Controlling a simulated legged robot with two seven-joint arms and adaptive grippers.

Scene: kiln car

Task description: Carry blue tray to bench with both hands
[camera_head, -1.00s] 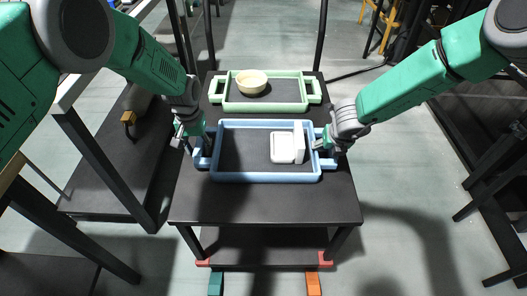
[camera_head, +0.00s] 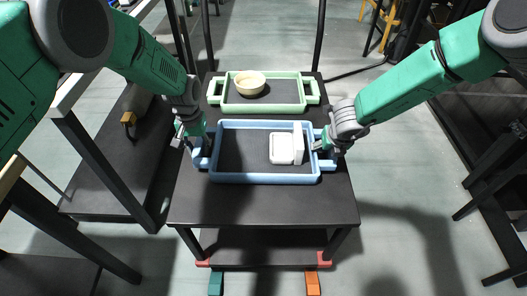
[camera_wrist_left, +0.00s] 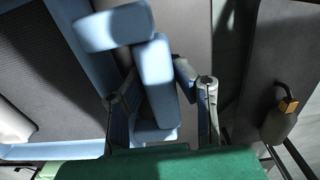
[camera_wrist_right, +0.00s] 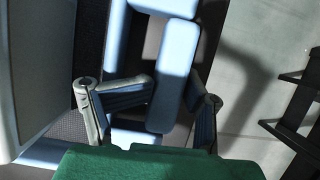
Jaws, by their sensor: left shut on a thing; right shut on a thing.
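The blue tray (camera_head: 265,178) has a dark bottom and a handle at each end. It is at the middle of the dark cart top, and I cannot tell whether it rests there or is slightly raised. My left gripper (camera_head: 201,146) is shut on its left handle, which shows between the fingers in the left wrist view (camera_wrist_left: 158,85). My right gripper (camera_head: 322,146) is shut on its right handle, which shows between the fingers in the right wrist view (camera_wrist_right: 175,85). White pieces (camera_head: 282,150) stand in the tray, right of its middle. I cannot tell which surface is the bench.
A green tray (camera_head: 264,106) with a cream bowl (camera_head: 250,80) stands behind the blue tray on the cart. The cart top (camera_head: 262,205) is bare in front. A dark shelf with a white edge (camera_head: 110,175) stands at the left. Open floor (camera_head: 400,200) lies to the right.

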